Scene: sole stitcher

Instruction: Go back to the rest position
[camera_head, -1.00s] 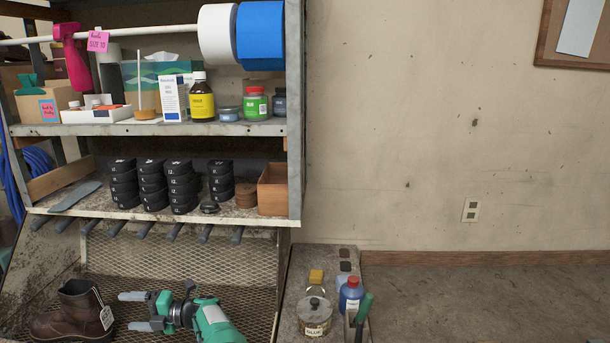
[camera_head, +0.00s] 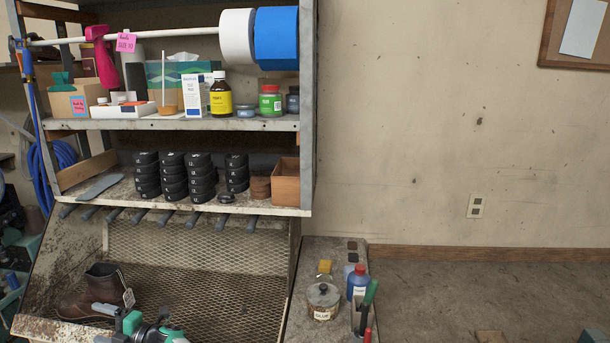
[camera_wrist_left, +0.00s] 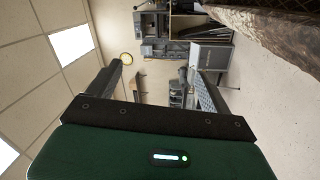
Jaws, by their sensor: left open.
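My left gripper (camera_head: 112,324) is low in the head view, in front of the mesh tray (camera_head: 215,285). Its fingers point left, and it holds nothing. In the left wrist view the two fingers (camera_wrist_left: 155,90) stand wide apart with only the far room between them. A brown boot (camera_head: 92,292) with a white tag sits on the left of the tray, just behind and left of the gripper. I cannot tell from the head view whether they touch.
A metal shelf (camera_head: 170,125) with bottles and boxes stands above the tray, with stacked black heels (camera_head: 173,176) below. A side ledge (camera_head: 303,268) holds a glue jar (camera_head: 323,300) and a blue bottle (camera_head: 358,281).

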